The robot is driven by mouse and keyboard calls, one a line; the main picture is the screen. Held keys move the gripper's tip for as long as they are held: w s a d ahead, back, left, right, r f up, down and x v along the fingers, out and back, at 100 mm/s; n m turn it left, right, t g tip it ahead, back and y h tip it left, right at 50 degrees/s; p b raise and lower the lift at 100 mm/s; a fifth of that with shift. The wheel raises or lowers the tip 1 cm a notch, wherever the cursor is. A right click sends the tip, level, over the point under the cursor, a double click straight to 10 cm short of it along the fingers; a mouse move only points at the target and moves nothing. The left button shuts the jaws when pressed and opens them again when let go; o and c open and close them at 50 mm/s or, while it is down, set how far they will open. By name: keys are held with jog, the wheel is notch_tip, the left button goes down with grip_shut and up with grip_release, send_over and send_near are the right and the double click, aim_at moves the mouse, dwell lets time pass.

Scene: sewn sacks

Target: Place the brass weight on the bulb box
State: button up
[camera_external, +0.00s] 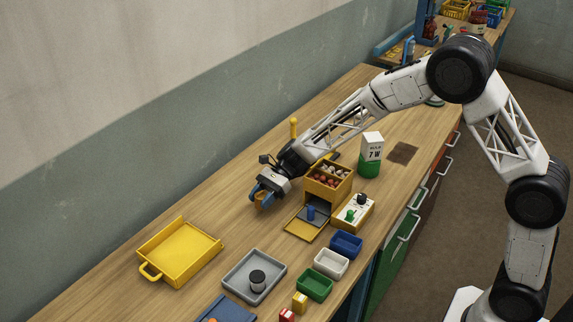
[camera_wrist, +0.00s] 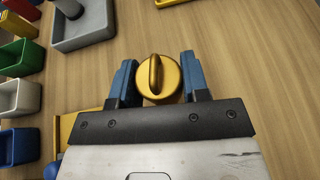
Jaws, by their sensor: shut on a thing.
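The brass weight (camera_wrist: 172,83) is a round golden piece with a loop handle on top. My gripper (camera_wrist: 158,76) has its blue fingers on both sides of it and is shut on it. The bulb box (camera_external: 370,156) is an upright white and green carton marked 7 W, farther back to the right, beyond the yellow stand.
Blue, white and green bins (camera_external: 331,263) line the front. A grey tray (camera_external: 255,277) and yellow tray (camera_external: 180,252) lie left. A yellow post (camera_external: 294,128) stands behind my arm.

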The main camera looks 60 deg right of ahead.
jog(key=shift+r, duration=0.15)
notch_tip(320, 180, up, 24)
jog(key=s+d+m+t+h, duration=0.15)
jog(key=s+d, duration=0.45)
jog(key=d, duration=0.8)
jog(key=s+d+m+t+h, duration=0.1)
jog(key=s+d+m+t, duration=0.35)
jog(key=d, duration=0.85)
jog(key=s+d+t+h, duration=0.1)
jog(key=s+d, duration=0.7)
jog(key=d, duration=0.6)
jog(key=shift+y, duration=0.35)
jog(key=shift+w+a+f, duration=0.1)
jog(key=shift+f, duration=1.15)
jog(key=shift+w+a+f, duration=0.1)
jog(key=shift+f, duration=1.1)
jog(key=shift+f, duration=1.35)
jog(key=shift+f, duration=0.1)
